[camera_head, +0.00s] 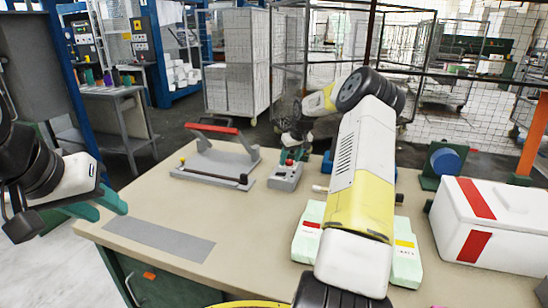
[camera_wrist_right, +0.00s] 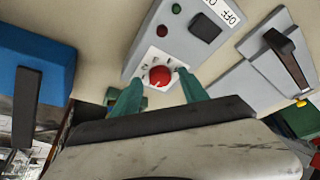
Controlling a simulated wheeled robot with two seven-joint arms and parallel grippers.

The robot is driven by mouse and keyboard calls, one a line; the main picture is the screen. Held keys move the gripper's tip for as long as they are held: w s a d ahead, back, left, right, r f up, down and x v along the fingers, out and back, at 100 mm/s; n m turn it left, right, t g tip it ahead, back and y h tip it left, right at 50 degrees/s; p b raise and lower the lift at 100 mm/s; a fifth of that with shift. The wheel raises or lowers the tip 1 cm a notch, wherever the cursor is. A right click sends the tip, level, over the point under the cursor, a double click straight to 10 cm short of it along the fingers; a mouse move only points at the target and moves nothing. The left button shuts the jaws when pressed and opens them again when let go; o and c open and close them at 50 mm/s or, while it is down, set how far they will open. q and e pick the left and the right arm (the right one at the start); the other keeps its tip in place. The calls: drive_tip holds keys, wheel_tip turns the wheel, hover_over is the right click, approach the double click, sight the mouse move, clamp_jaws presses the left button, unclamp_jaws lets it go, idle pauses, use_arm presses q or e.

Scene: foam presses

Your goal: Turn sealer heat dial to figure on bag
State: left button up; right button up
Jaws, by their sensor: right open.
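The sealer's grey control box (camera_head: 285,176) stands on the table beside the sealer (camera_head: 215,160), which has a red handle bar. In the right wrist view the box (camera_wrist_right: 178,40) shows a red dial (camera_wrist_right: 160,77) on a white plate with marks around it. My right gripper (camera_wrist_right: 158,84) is open, its teal fingers on either side of the dial in the picture; I cannot tell whether they touch it. Pale green bags with a red label (camera_head: 308,235) and a yellow label (camera_head: 406,255) lie partly behind my right arm; their figures are unreadable. My left gripper (camera_head: 112,212) is open and empty off the table's left edge.
A white box with red stripes (camera_head: 490,225) stands at the table's right, near a blue round part on a green stand (camera_head: 445,163). A grey strip (camera_head: 160,240) lies at the front left. Wire cages stand behind the table.

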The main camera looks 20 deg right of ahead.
clamp_jaws()
drive_tip(key=shift+m, duration=0.3)
drive_tip(key=m, duration=0.1)
drive_tip(key=m+h, duration=0.1)
drive_tip(key=m, duration=0.1)
drive_tip(key=shift+a+h, duration=0.3)
drive_tip(key=m, duration=0.2)
drive_tip(key=m+g+h, duration=0.1)
drive_tip(key=m, duration=0.2)
drive_tip(key=shift+w+a+h, duration=0.1)
drive_tip(key=shift+h, duration=0.2)
drive_tip(key=m, duration=0.2)
drive_tip(key=m+g+h, duration=0.1)
drive_tip(key=m, duration=0.1)
drive_tip(key=shift+w+a+m, duration=0.15)
drive_tip(key=shift+m, duration=0.15)
drive_tip(key=shift+w+f+m+g+h, duration=0.15)
drive_tip(key=shift+m+g, duration=0.35)
drive_tip(key=shift+m, duration=0.6)
drive_tip(key=shift+s+r+m+g+h, duration=0.1)
drive_tip(key=shift+m+g+h, duration=0.3)
drive_tip(key=shift+m, duration=0.7)
